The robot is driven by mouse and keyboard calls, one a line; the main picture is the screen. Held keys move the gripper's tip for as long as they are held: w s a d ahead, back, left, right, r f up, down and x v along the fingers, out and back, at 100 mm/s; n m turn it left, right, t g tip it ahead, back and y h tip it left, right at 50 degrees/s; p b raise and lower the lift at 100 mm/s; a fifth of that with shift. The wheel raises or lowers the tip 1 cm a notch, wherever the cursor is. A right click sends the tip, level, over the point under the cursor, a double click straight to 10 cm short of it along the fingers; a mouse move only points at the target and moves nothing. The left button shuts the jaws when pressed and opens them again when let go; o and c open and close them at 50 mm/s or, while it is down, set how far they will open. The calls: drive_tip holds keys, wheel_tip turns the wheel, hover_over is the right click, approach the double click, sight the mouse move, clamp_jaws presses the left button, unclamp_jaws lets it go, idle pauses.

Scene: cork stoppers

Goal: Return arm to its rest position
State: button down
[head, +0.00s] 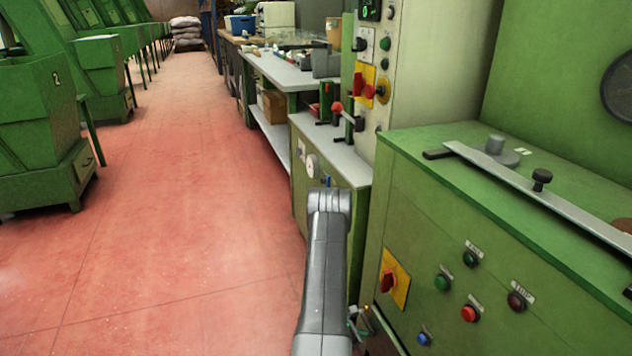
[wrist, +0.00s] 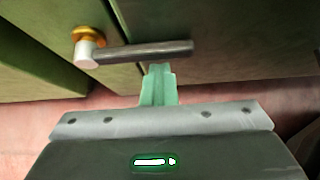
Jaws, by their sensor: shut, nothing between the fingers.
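My gripper (wrist: 158,84) shows in the wrist view with its pale green fingers together and nothing between them. The fingertips point toward a green cabinet front, just by a dark bar handle (wrist: 150,50) with a white and brass-coloured end piece. I cannot tell whether the fingertips touch the handle. In the head view my grey arm (head: 325,260) reaches forward at bottom centre, beside the green machine cabinets. My gripper is mostly hidden there behind the arm, low against the cabinet side.
A green control cabinet (head: 440,240) with buttons and a yellow-backed red switch (head: 390,280) stands close on the right. A workbench (head: 285,72) runs further back. Green machines (head: 40,130) line the left. The red floor (head: 180,200) between is clear.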

wheel_tip(320, 180, down, 2)
drive_tip(key=shift+s+f, duration=0.1)
drive_tip(key=shift+f, duration=0.15)
drive_tip(key=shift+a, duration=0.15)
drive_tip(key=shift+w+a+p, duration=0.1)
drive_tip(key=shift+w+p, duration=0.1)
drive_tip(key=shift+p, duration=0.1)
drive_tip(key=shift+w+r+b, duration=0.2)
drive_tip(key=shift+r+b, duration=0.1)
drive_tip(key=shift+r, duration=1.45)
